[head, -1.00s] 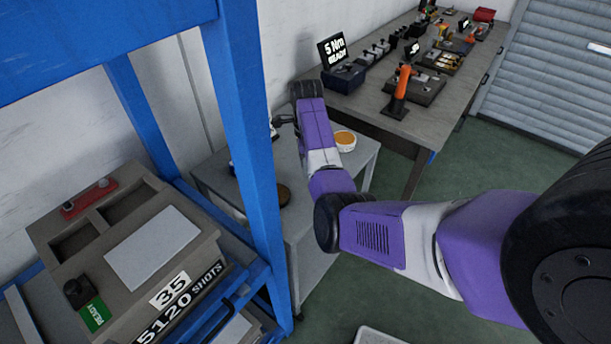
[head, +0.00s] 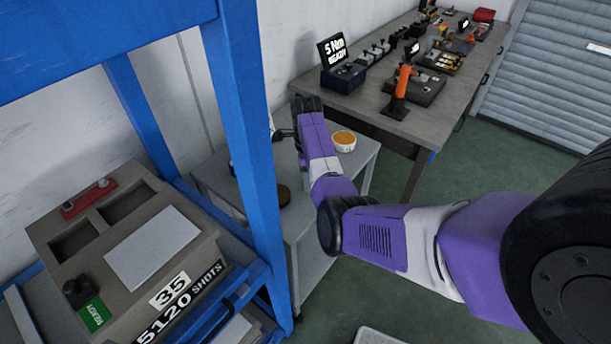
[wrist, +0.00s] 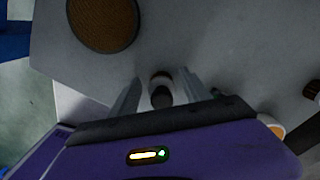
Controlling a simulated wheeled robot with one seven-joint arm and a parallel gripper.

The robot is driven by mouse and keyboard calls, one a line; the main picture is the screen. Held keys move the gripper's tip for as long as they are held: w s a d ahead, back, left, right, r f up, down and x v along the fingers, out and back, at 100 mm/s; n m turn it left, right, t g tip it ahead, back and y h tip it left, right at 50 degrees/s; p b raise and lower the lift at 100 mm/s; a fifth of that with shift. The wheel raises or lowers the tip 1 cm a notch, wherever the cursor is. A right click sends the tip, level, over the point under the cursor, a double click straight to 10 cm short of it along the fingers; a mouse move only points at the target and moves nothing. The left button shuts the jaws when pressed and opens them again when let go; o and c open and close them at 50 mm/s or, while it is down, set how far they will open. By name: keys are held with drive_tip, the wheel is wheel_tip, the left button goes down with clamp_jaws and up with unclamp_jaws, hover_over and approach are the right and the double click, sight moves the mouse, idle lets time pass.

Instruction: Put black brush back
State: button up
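My gripper (wrist: 160,92) is over the grey cart top in the wrist view. Its two pale fingers stand on either side of a small dark piece with a pale band, which looks like the black brush (wrist: 161,97) seen nearly end-on. In the head view my gripper (head: 283,133) is above the back of the cart, partly behind the blue post, and the brush is not clear there.
The grey cart (head: 318,200) carries a round brown pad (wrist: 103,22) and a white tub with orange contents (head: 344,140). A dark bristly thing (wrist: 312,90) shows at the wrist view's right edge. The blue rack post (head: 245,130) stands in front. A workbench (head: 430,125) is behind right.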

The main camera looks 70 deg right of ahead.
wheel_tip(320, 180, up, 12)
drive_tip(key=shift+r, duration=0.15)
idle(0.5)
drive_tip(key=shift+d, duration=0.1)
idle(0.5)
